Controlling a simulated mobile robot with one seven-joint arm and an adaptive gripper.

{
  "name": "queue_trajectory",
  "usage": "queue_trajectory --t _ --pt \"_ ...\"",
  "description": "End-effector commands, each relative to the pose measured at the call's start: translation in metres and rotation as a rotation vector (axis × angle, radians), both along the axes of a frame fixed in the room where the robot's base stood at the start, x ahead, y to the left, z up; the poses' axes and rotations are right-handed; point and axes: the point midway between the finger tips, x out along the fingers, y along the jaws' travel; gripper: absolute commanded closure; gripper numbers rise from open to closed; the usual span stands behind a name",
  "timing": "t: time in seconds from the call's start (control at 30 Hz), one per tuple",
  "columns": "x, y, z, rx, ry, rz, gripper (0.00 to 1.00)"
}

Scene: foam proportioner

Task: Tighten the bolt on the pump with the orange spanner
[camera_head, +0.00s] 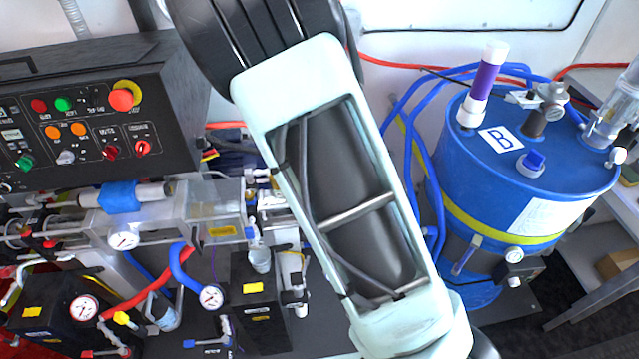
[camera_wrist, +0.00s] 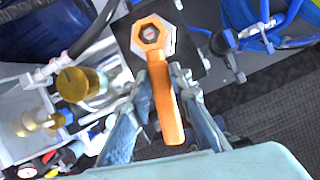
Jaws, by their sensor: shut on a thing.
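The orange spanner (camera_wrist: 165,105) is in the wrist view, its handle pointing down the picture and its ring end at the top. My gripper (camera_wrist: 162,78) is shut on the handle just below the ring, one finger on each side. The pump's bolt (camera_wrist: 149,35) shows through the ring opening, with a pale hexagonal edge around the ring. I cannot tell how far the ring sits down over it. A black block (camera_wrist: 187,62) lies behind the ring. In the head view my own arm hides the gripper, spanner and bolt.
A brass-coloured cylinder (camera_wrist: 83,84) and clear fittings stand left of the spanner in the wrist view. In the head view, a blue drum (camera_head: 515,190) with hoses stands right, a black control panel (camera_head: 85,115) left, and gauges and pipes lower left.

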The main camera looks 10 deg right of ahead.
Motion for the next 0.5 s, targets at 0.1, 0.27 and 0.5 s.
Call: queue_trajectory --t 0.1,0.27,0.5 --pt "0.0036 0.0007 0.0012 0.001 -0.009 0.026 1.0" --pt "0.0033 0.0004 0.0022 0.0 -0.008 0.031 1.0" --pt "0.0019 -0.0004 0.0013 -0.001 -0.006 0.029 0.62"
